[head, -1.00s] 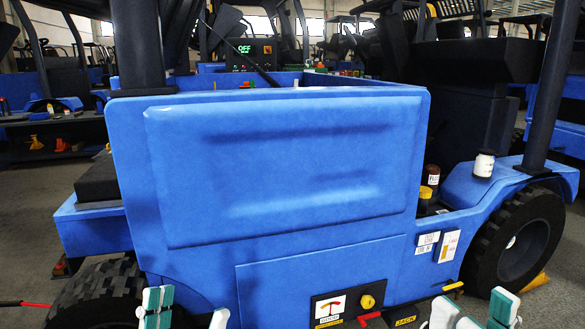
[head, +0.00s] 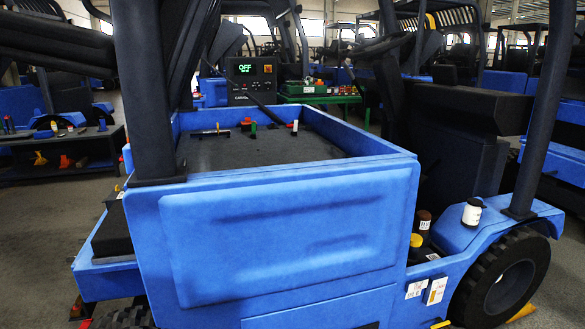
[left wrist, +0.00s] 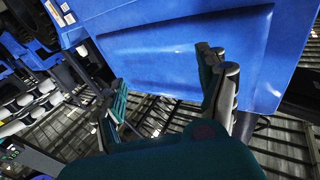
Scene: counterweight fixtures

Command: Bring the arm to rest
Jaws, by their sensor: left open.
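My left gripper (left wrist: 160,82) shows in the left wrist view, with its two teal-and-grey fingers wide apart and nothing between them. Beyond the fingers is the blue panel of the forklift's counterweight (left wrist: 185,45), apart from them as far as I can tell. In the head view the same blue counterweight (head: 285,235) fills the lower middle, with a raised rectangular panel on its face. Neither gripper shows in the head view, and my right gripper is in no view now.
A dark recessed top (head: 270,149) behind the counterweight's rim holds several small items. A display (head: 246,68) beyond reads OFF. A shelf (head: 65,150) with small items stands at left.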

